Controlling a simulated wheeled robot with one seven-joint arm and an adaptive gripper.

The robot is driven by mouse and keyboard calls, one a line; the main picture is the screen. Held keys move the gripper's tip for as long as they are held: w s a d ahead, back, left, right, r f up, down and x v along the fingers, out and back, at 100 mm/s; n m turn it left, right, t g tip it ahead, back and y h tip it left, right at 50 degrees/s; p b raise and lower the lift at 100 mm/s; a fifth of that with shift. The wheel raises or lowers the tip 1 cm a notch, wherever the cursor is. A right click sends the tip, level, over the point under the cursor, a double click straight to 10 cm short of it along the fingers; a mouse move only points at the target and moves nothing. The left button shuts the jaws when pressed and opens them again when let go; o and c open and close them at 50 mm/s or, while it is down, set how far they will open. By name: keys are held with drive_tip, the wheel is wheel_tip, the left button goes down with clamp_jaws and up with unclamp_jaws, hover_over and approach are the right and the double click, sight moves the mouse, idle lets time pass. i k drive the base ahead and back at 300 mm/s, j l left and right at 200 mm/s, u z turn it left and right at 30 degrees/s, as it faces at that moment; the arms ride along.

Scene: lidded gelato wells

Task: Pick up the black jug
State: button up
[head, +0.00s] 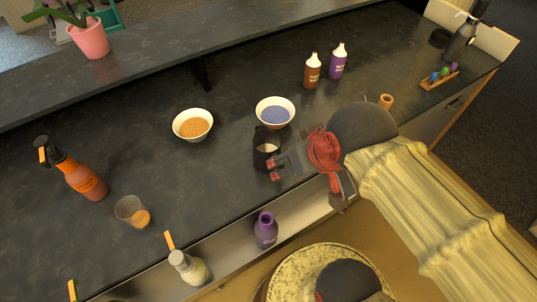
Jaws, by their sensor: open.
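The black jug (259,158) stands on the dark counter near the middle of the head view, just in front of a bowl of blue bits. A pale patch shows at its opening. My gripper (273,169) reaches in from the right, with its fingers pointing left at the jug's right side. The gripper is open, and its fingertips overlap the jug's lower right edge in the picture. I cannot tell whether they touch it. Part of the jug's right side is hidden by the gripper.
Bowls of blue (277,113) and orange bits (193,125) stand behind and left. Brown (312,72) and purple (338,62) bottles stand farther back. A cup (132,212) and pump bottle (82,178) are left.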

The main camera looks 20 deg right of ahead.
sight(267, 143)
drive_tip(key=u, duration=1.55)
drive_tip(key=z, duration=1.55)
drive_tip(key=l+u, duration=0.35)
drive_tip(key=l, duration=0.2)
drive_tip(key=l+u, duration=0.3)
drive_tip(key=l, duration=0.3)
drive_tip(key=l+u, duration=0.35)
drive_tip(key=l, duration=0.25)
